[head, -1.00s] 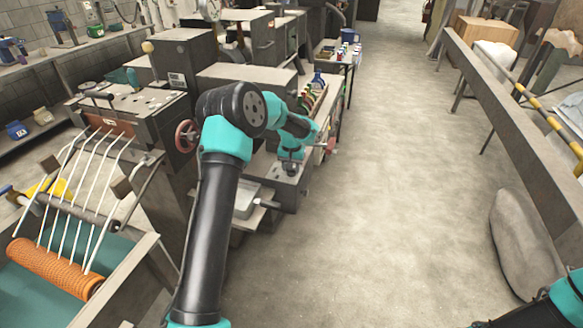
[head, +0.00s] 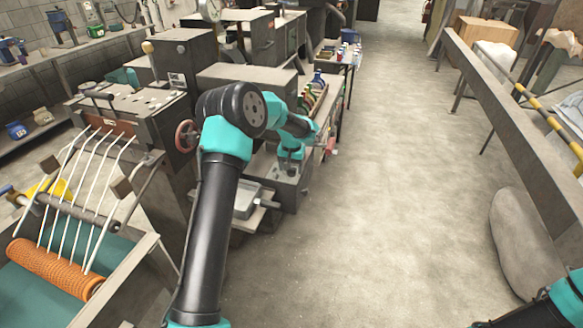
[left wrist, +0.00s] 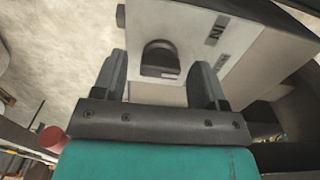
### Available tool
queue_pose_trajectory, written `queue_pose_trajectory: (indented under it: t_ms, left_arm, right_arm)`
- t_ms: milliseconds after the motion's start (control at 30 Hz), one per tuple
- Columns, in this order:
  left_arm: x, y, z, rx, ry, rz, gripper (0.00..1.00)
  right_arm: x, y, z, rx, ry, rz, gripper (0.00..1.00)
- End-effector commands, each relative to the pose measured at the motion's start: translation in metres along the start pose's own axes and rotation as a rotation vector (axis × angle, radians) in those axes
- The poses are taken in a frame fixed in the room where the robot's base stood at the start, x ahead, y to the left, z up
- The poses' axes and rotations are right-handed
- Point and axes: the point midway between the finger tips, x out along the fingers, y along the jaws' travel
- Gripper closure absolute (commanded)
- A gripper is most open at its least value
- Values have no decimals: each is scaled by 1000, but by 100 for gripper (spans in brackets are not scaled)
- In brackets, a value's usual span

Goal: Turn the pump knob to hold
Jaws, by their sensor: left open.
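A dark knob (left wrist: 160,60) with a rounded top sits on a pale grey panel (left wrist: 190,25) in the left wrist view. The panel carries small dark labels beside the knob; one seems to read "IN", and the other is too blurred to read. My left gripper (left wrist: 161,80) is open, with one finger on each side of the knob. Clear gaps show between the fingers and the knob, and I cannot tell how far apart they are in depth. In the head view my left gripper (head: 289,170) points down over a grey housing (head: 290,190), and the knob is hidden there.
Bottles (head: 317,80) stand behind my left forearm. A red handwheel (head: 186,136) is left of my arm, near a machine with an orange roller (head: 50,268). A long grey beam (head: 500,95) runs along the right. The floor (head: 380,180) between is clear.

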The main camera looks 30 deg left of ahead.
Motion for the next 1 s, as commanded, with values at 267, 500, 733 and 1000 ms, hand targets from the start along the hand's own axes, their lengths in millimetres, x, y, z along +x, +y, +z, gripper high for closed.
queue_pose_trajectory:
  t_ms: [267,500,733,1000]
  left_arm:
    - [-7,0,0,-1,1,0,34]
    - [-41,0,-1,-1,4,0,34]
    - [-85,0,-1,-1,4,0,34]
    - [-137,0,-1,0,3,1,34]
  right_arm:
    - [0,0,0,0,0,0,57]
    - [0,0,0,0,0,0,57]
    - [0,0,0,0,0,0,57]
    - [0,0,0,0,0,0,57]
